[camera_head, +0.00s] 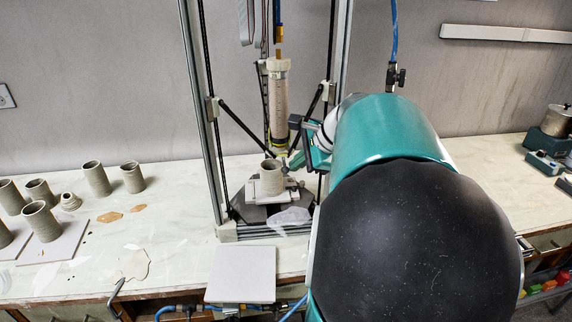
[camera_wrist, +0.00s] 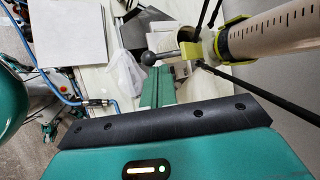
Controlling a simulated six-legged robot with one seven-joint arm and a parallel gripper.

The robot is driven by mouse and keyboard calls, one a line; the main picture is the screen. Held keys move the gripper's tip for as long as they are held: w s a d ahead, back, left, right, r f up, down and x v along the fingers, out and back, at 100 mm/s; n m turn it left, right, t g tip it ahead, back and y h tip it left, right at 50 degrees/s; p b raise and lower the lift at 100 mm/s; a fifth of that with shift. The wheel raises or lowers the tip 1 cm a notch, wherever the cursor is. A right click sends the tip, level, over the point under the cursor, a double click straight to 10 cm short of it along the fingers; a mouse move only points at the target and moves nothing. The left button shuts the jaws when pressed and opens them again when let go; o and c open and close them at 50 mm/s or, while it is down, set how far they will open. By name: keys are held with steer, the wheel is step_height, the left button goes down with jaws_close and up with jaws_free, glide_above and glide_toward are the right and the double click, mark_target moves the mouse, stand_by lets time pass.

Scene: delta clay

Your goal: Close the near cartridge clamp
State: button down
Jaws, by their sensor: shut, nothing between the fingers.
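The clay cartridge (camera_head: 278,97) stands upright in the delta printer's frame. It crosses the upper right of the wrist view (camera_wrist: 285,32). A lime-green clamp band (camera_wrist: 228,40) wraps its lower end. A yellow-green bracket (camera_wrist: 190,50) beside the band carries a short lever with a dark ball knob (camera_wrist: 148,58), which points left in the wrist view. I cannot tell how far the clamp is closed. My gripper (camera_wrist: 157,72) is shut and empty, its fingertips close to the knob; contact is unclear. In the head view my gripper (camera_head: 299,160) is beside the cartridge's lower end, partly hidden by my arm.
A clay cup (camera_head: 271,178) stands on the print bed below the cartridge. Dark diagonal rods and frame posts (camera_head: 203,110) surround it. A crumpled clear bag (camera_head: 290,217) lies at the frame's front. A grey board (camera_head: 241,274) is at the table edge. Several clay pots (camera_head: 96,178) stand left.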

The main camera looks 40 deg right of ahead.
steer(key=shift+w+d+r, duration=0.15)
steer(key=shift+w+r, duration=0.1)
steer(key=shift+r, duration=0.55)
stand_by(1.1)
steer(key=v, duration=1.5)
steer(key=shift+w+r, duration=0.25)
steer(key=shift+w, duration=0.1)
